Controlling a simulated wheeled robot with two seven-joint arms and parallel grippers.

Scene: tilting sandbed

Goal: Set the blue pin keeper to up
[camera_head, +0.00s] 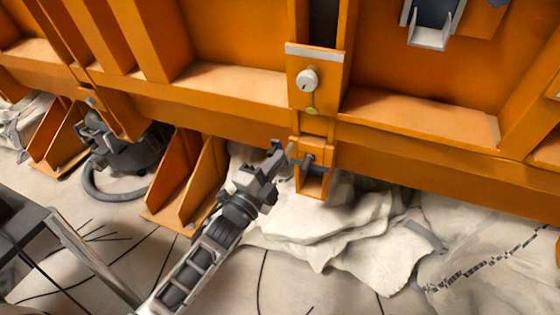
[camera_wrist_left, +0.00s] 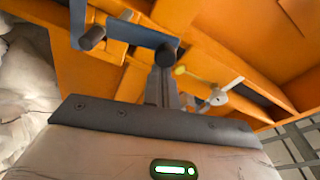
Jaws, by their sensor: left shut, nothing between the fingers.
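The blue pin keeper (camera_head: 309,161) is a small blue-grey piece on the orange bracket under the big orange frame. In the left wrist view a blue bar (camera_wrist_left: 136,33) with dark round ends crosses just beyond my fingers. I cannot tell for sure whether it is up or down. My left gripper (camera_head: 280,152) is shut and empty, just left of the bracket. Its fingers show in the left wrist view (camera_wrist_left: 164,76), with their tips close to the bar's dark end; I cannot tell whether they touch. My right gripper is not in view.
The orange frame (camera_head: 420,131) spans the view above the gripper. A white round knob (camera_head: 307,79) and a small yellow knob (camera_head: 312,111) sit above the bracket. Orange gussets (camera_head: 187,180) stand at left. Pale crumpled sheeting (camera_head: 330,231) lies below.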

